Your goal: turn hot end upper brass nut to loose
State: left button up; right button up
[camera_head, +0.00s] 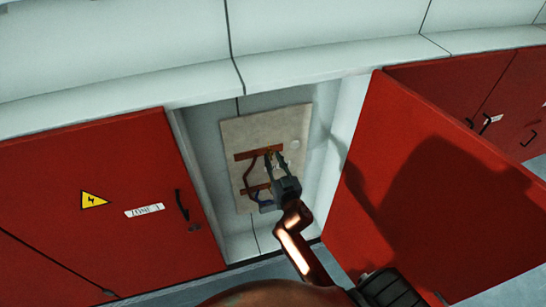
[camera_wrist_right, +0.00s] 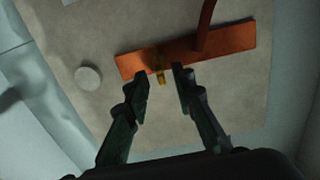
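The upper copper bar (camera_head: 245,156) is fixed across a pale backboard inside an open cabinet. In the right wrist view the bar (camera_wrist_right: 225,44) carries a small brass nut (camera_wrist_right: 161,79) on its lower edge. My right gripper (camera_head: 275,156) reaches up to this bar from below. In the right wrist view its fingertips (camera_wrist_right: 162,77) are parted on either side of the nut, with a visible gap to each finger. The nut is mostly hidden by the gripper in the head view. My left gripper is not in view.
A lower copper bar (camera_head: 256,187) and a brown cable (camera_head: 249,172) sit below on the backboard (camera_head: 230,135). An open red door (camera_head: 430,190) stands to the right. A closed red door (camera_head: 90,200) with a yellow warning sign (camera_head: 93,200) is left. A round knob (camera_wrist_right: 88,78) is on the backboard.

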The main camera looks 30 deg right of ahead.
jog(key=shift+w+d, duration=0.1)
jog(key=shift+w, duration=0.3)
jog(key=shift+c, duration=0.3)
grip_shut()
